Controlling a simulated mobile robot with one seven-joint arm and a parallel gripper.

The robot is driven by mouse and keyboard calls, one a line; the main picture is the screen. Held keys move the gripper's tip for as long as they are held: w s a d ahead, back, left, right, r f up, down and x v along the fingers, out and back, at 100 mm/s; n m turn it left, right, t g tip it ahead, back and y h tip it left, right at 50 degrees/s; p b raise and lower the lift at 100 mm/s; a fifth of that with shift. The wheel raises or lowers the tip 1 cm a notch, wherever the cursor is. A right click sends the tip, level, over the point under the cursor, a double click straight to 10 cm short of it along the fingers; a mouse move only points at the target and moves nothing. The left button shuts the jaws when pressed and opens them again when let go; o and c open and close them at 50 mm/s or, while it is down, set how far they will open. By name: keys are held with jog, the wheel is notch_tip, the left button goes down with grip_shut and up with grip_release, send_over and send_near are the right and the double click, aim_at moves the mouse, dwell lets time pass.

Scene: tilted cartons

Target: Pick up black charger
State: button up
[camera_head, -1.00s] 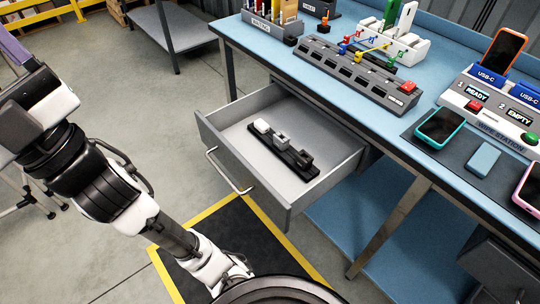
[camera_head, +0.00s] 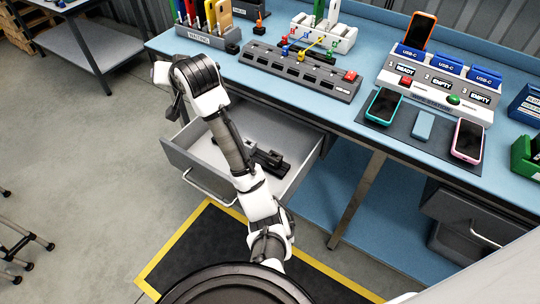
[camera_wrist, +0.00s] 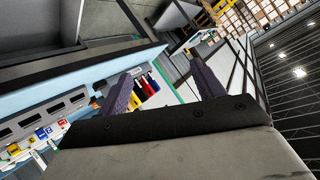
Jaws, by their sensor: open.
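The black charger (camera_head: 274,158) sits at the right end of a black strip (camera_head: 261,162) inside the open grey drawer (camera_head: 300,180). A grey charger (camera_head: 249,144) stands beside it on the strip, partly behind my arm. My arm crosses in front of the drawer and hides the white charger. My gripper shows in the wrist view (camera_wrist: 163,88) with its two dark fingers apart and nothing between them. It is apart from the chargers. I cannot make out the charger in the wrist view.
The blue workbench (camera_head: 345,122) stands above and behind the drawer. It carries a grey slotted rack (camera_head: 300,72), a charging station (camera_head: 435,85) and phones on a dark mat (camera_head: 398,132). A grey side table (camera_head: 85,40) stands at the upper left.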

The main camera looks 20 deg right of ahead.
jog(key=s+d+f+m+g+h, duration=0.2)
jog(key=s+d+f+m+g, duration=0.15)
jog(key=d+f+g, duration=0.4)
jog(key=m+g+h, duration=0.2)
jog(key=m+g, duration=0.2)
jog(key=m, duration=0.1)
send_over(275, 158)
jog(key=f, duration=1.4)
jog(key=shift+a+f, duration=0.25)
jog(key=shift+f, duration=0.1)
jog(key=shift+d+f+p, duration=0.2)
jog(key=shift+f+p, duration=1.05)
jog(key=shift+f, duration=1.8)
jog(key=c, duration=1.1)
jog(key=shift+r, duration=0.15)
